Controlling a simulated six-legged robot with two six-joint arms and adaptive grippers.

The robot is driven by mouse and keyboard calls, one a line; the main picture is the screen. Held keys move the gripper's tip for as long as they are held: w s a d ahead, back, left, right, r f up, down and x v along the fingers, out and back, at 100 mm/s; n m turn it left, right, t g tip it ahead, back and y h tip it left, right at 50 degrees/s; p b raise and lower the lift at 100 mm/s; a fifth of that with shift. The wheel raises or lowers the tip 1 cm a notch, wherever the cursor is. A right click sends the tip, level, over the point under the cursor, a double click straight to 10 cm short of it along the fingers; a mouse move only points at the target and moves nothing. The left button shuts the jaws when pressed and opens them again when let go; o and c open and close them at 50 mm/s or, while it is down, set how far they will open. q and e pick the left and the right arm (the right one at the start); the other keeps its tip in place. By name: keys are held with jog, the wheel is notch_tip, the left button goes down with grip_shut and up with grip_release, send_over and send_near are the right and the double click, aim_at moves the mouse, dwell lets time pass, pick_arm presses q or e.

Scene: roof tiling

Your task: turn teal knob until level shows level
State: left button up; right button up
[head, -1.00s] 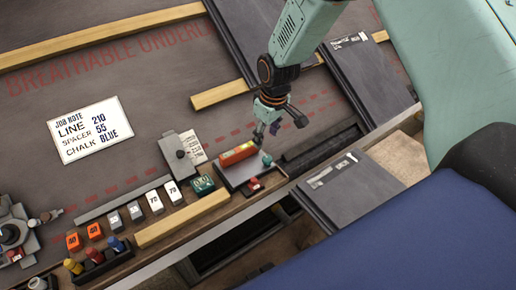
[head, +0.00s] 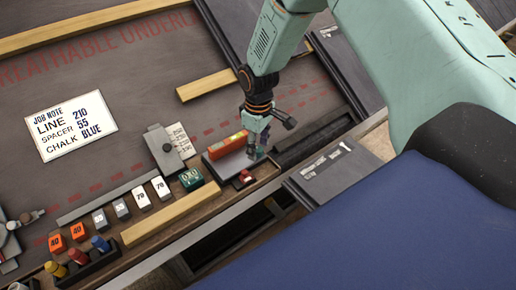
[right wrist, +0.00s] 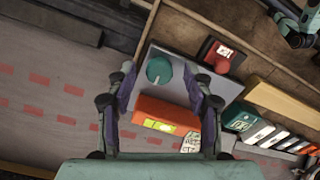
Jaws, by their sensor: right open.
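The teal knob (right wrist: 159,70) sits on a grey plate (right wrist: 178,88) in the right wrist view. Beside it on the plate lies the orange level (right wrist: 178,114) with a yellow-green vial (right wrist: 160,125); the bubble's position is too small to tell. In the head view the level (head: 228,145) also shows, while the knob is mostly hidden by my right gripper (head: 257,148). In the right wrist view my right gripper (right wrist: 160,72) is open, one finger on each side of the knob, with gaps visible. Part of what seems my left gripper (right wrist: 292,24) shows at the top right.
A red button (right wrist: 222,65) on a dark base is close to the knob. A green display box (head: 191,179), numbered blocks (head: 143,199), a chalk holder (head: 90,268) and a wooden strip (head: 175,217) line the near edge. A job note (head: 72,128) lies left.

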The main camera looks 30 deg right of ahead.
jog(key=shift+f, duration=0.15)
grip_shut()
dwell(0.5)
dwell(0.6)
